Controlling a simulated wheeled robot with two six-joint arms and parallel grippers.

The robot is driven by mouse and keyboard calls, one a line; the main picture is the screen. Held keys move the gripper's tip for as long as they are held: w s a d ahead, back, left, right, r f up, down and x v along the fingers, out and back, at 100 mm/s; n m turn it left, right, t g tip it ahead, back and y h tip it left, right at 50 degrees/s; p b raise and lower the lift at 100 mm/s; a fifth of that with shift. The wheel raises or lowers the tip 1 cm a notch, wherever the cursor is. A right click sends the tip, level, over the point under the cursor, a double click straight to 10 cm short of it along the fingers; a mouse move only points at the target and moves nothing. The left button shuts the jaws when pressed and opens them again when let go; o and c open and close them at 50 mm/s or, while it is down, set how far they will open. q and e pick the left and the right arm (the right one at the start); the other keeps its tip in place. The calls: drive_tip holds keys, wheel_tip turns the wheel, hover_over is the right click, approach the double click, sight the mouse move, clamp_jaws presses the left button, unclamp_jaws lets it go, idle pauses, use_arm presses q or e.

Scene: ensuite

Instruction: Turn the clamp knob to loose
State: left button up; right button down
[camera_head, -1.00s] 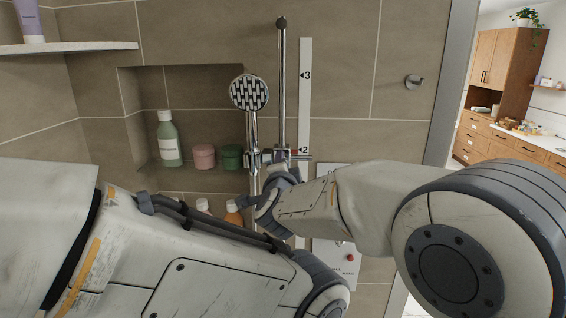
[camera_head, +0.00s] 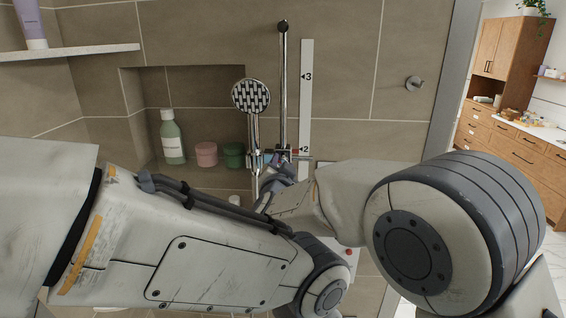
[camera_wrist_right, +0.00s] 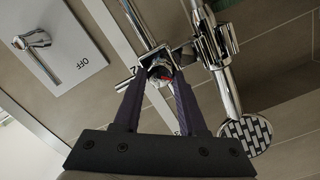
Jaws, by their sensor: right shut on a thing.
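The chrome slide rail (camera_head: 284,90) stands upright on the tiled wall, with the clamp (camera_head: 255,160) and hand shower (camera_head: 251,96) on it. My right gripper (camera_head: 281,168) is at the clamp, mostly hidden behind its own wrist. In the right wrist view, the right gripper's two dark fingers (camera_wrist_right: 160,76) are closed around the clamp knob (camera_wrist_right: 160,71), which shows a bit of red between the tips. The clamp and its holder (camera_wrist_right: 214,45) sit just beyond. The knob's turn angle is unclear. A left arm crosses the lower left; its gripper is not seen.
A niche holds a green bottle (camera_head: 172,138), a pink jar (camera_head: 206,153) and a green jar (camera_head: 234,154). A white scale strip (camera_head: 305,90) is right of the rail. A valve plate with a lever (camera_wrist_right: 34,40) is near the gripper. A shelf (camera_head: 75,52) is upper left.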

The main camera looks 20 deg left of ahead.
drive_tip(key=shift+s+a+f, duration=0.1)
drive_tip(key=shift+f, duration=0.05)
idle(0.3)
drive_tip(key=shift+c, duration=2.3)
unclamp_jaws()
drive_tip(key=shift+r+b, duration=0.35)
drive_tip(key=shift+r, duration=0.3)
drive_tip(key=r, duration=0.1)
drive_tip(key=r+b, duration=0.1)
drive_tip(key=r, duration=0.1)
drive_tip(key=shift+d, duration=0.25)
drive_tip(key=s+d+r+b, duration=0.3)
drive_tip(key=d+r, duration=0.3)
drive_tip(key=d, duration=0.5)
drive_tip(key=shift+r, duration=0.4)
